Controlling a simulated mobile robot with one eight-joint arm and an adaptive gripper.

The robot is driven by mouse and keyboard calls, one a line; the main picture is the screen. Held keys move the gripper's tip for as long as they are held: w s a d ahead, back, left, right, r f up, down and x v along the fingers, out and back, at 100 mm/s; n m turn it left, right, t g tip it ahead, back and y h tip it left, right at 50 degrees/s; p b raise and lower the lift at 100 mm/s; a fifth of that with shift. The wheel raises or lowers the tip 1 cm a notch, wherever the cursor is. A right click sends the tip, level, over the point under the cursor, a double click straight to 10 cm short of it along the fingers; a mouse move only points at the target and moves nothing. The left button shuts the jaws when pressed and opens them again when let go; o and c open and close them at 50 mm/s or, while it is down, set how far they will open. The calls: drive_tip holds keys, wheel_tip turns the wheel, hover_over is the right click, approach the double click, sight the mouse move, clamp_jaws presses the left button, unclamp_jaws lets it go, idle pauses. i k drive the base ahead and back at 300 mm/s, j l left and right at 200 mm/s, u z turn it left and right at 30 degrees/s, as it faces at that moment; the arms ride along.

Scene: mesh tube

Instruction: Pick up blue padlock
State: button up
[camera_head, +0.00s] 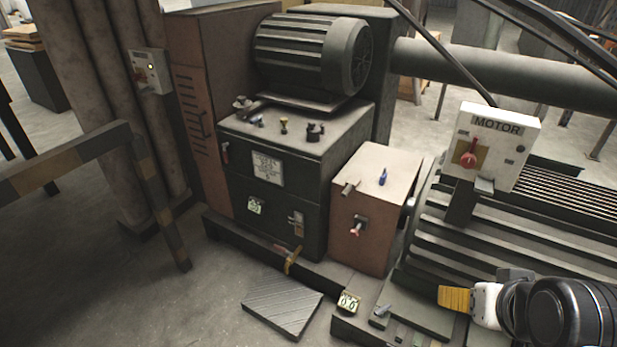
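A small bright blue item (383,178), which looks like the blue padlock, sits on top of the pinkish-brown box (400,165) right of centre. It is too small to make out its details. My gripper (453,299) is at the lower right, with an orange-yellow end pointing left. It is well apart from the blue item, below and to its right in the picture. I see it from one side, so I cannot tell whether its fingers are open or shut.
The dark cabinet (272,209) left of the box has several small items on top, one dark bluish. A box labelled MOTOR (497,135) stands at right, near a ribbed machine. A thick horizontal pipe (500,75) runs behind. A metal plate (283,303) lies on the floor.

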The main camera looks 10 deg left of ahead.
sight(383, 180)
drive_tip(key=u, duration=0.2)
drive_tip(key=i+j+z, duration=0.15)
drive_tip(key=j, duration=0.25)
drive_tip(key=i+j+z, duration=0.15)
drive_tip(key=j, duration=0.2)
drive_tip(key=i+j+z, duration=0.2)
drive_tip(key=j, duration=0.25)
drive_tip(key=j+z, duration=0.15)
drive_tip(key=j, duration=0.25)
drive_tip(key=i+j+z, duration=0.15)
drive_tip(key=j, duration=0.3)
drive_tip(key=k+l, duration=0.05)
